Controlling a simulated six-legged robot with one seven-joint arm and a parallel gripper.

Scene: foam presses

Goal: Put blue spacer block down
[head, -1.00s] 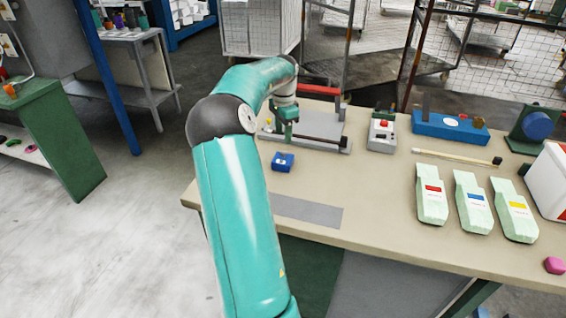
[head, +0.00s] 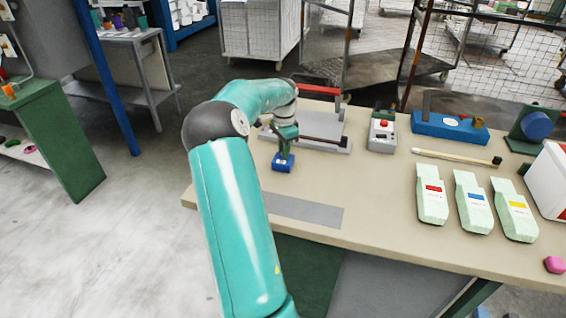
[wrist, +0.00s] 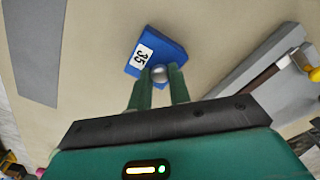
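The blue spacer block (head: 282,166) is near the left end of the beige bench, in front of the grey plate fixture. In the wrist view the block (wrist: 157,52) shows a white label reading 35 and a round grey knob. My gripper (head: 284,156) is right above the block, pointing down. In the wrist view its two green fingers (wrist: 160,73) are close together, one on each side of the knob, with no clear gap. The block looks to be at the bench top; its underside contact is hidden.
A grey rectangle (head: 303,211) lies on the bench in front of the block. The plate fixture (head: 325,133) with its dark bar is just behind. Bare bench top lies between.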

